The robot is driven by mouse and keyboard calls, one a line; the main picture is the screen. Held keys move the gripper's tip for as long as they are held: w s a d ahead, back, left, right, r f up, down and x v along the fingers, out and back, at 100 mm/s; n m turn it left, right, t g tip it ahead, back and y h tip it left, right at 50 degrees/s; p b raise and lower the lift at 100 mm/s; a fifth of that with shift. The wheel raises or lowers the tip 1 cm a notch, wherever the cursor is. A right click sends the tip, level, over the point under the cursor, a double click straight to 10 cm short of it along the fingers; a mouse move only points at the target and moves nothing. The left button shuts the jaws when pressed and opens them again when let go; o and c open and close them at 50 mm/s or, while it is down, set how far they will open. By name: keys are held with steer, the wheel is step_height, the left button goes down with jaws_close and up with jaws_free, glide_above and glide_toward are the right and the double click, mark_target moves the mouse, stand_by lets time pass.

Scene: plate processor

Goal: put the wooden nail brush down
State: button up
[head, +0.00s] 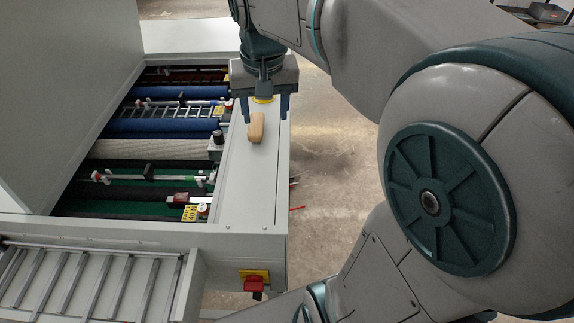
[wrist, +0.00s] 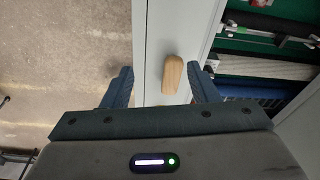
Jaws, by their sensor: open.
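The wooden nail brush (head: 256,128) is a small tan block with rounded ends. It lies on the light grey top ledge (head: 245,180) along the right side of the plate processor. My gripper (head: 264,118) is above the ledge, pointing down, with its two fingers apart. In the wrist view the brush (wrist: 173,75) lies just beyond and between the fingertips of the gripper (wrist: 163,80), nearer the right finger. Clear space shows between the brush and the left finger. No finger visibly grips it. The brush's underside is hidden.
The processor's open bay with rollers (head: 150,125) lies left of the ledge, beside an upright grey panel (head: 70,90). A red switch (head: 254,283) sits on the front face. The ledge drops off on its right to the concrete floor (head: 335,150). Bare ledge lies in front of the brush.

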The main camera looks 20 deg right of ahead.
steer(key=s+f+n+t, duration=0.2)
steer(key=s+f, duration=0.5)
steer(key=s, duration=0.4)
steer(key=shift+s+d, duration=0.2)
steer(key=shift+s, duration=0.2)
